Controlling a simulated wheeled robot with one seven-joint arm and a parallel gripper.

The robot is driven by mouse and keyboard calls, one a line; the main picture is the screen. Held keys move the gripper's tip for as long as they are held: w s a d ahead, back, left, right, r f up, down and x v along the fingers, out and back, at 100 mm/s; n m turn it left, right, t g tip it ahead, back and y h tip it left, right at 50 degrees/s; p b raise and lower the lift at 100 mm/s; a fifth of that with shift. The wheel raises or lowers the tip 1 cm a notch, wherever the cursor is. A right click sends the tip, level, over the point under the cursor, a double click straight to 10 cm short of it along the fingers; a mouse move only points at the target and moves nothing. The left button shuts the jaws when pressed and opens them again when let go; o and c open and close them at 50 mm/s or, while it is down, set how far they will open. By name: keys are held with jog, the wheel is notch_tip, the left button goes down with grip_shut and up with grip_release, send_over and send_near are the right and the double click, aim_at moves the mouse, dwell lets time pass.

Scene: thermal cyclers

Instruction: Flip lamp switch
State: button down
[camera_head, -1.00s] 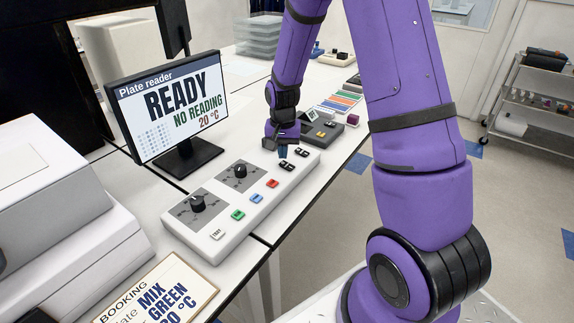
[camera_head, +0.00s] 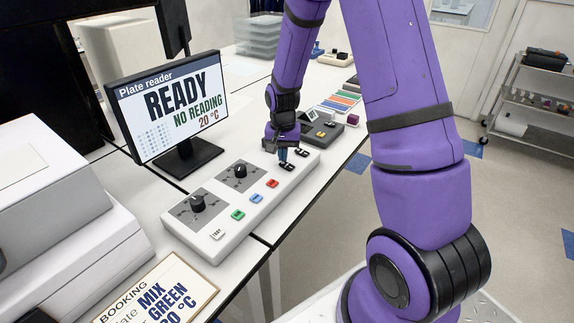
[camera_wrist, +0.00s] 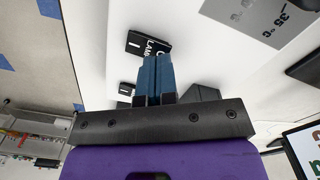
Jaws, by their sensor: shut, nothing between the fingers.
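The lamp switch (camera_head: 287,166) is a small black rocker on the long white control panel (camera_head: 226,237). My gripper (camera_head: 283,158) points down at the far part of the panel, right by this switch. In the wrist view its blue fingers (camera_wrist: 152,58) are shut together and empty, with the tips over the switch's edge. I cannot tell whether they touch it.
A second black switch (camera_head: 301,152) sits just beyond. Two dials (camera_head: 239,171) and red (camera_head: 272,183), blue (camera_head: 257,197) and green (camera_head: 238,215) buttons are nearer on the panel. The plate reader screen (camera_head: 170,106) stands to the left. A grey device (camera_head: 321,134) lies beyond.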

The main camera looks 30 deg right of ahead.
jog(key=shift+f, duration=0.85)
dwell(0.4)
jog(key=shift+r, duration=3.5)
jog(key=shift+r, duration=0.2)
notch_tip(320, 180, up, 8)
jog(key=n+t, duration=0.1)
send_over(284, 174)
jog(key=s+a+r+n+t, duration=0.1)
jog(key=s+a+r+n, duration=0.1)
jog(key=s+r, duration=0.6)
jog(key=s+a+r+n+t, duration=0.1)
jog(key=s+r, duration=0.3)
jog(key=s, duration=0.4)
jog(key=s+a+r+n+t, duration=0.2)
jog(key=s+r+n, duration=0.1)
jog(key=s, duration=0.5)
jog(key=shift+s+a+r+n, duration=0.15)
jog(key=shift+a+r+n, duration=0.15)
jog(key=shift+r, duration=0.5)
